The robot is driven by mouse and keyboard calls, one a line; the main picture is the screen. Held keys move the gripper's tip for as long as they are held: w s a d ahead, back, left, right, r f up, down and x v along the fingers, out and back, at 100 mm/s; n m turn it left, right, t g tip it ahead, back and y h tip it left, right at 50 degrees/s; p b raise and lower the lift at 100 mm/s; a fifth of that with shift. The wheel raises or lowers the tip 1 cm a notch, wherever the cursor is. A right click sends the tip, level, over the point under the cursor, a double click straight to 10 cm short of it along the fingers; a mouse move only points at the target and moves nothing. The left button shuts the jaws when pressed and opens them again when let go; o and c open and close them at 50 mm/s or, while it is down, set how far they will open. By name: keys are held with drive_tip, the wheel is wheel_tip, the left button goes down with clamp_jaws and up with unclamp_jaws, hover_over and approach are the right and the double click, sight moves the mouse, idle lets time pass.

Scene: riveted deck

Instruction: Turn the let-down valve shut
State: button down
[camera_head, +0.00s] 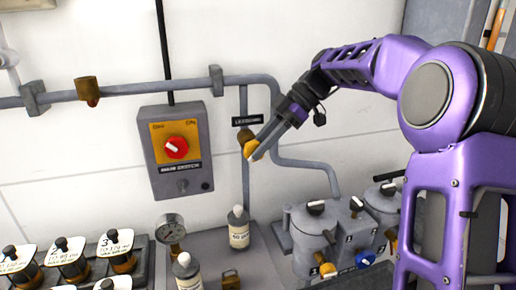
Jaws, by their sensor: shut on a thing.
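The let-down valve (245,140) is a brass-coloured fitting on a thin vertical grey pipe, just under a dark label plate (248,120) whose small text seems to read "LETDOWN". My gripper (259,149) reaches in from the upper right at the end of my purple arm and is shut on the valve's yellow handle. The fingers hide part of the handle, so I cannot tell its exact angle.
A grey switch box (183,185) with a red knob (176,148) hangs left of the valve. Below stand a white bottle (238,232), a pressure gauge (170,228) and grey canisters (312,236) with knobs. A grey pipe (150,87) crosses the wall above.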

drive_tip(key=y+b, duration=0.1)
drive_tip(key=f+g+y+b, duration=0.1)
drive_tip(key=y+b, duration=0.3)
drive_tip(key=shift+w+d+f+g, duration=0.1)
drive_tip(key=shift+d+f+g, duration=0.05)
drive_tip(key=shift+d+g, duration=0.15)
drive_tip(key=y+b, duration=0.3)
drive_tip(key=shift+g, duration=0.4)
drive_tip(key=shift+y+b, duration=0.5)
drive_tip(key=c, duration=0.6)
unclamp_jaws()
drive_tip(key=shift+a, duration=0.1)
drive_tip(key=p+v, duration=0.2)
drive_tip(key=v, duration=1.5)
drive_tip(key=shift+d, duration=0.2)
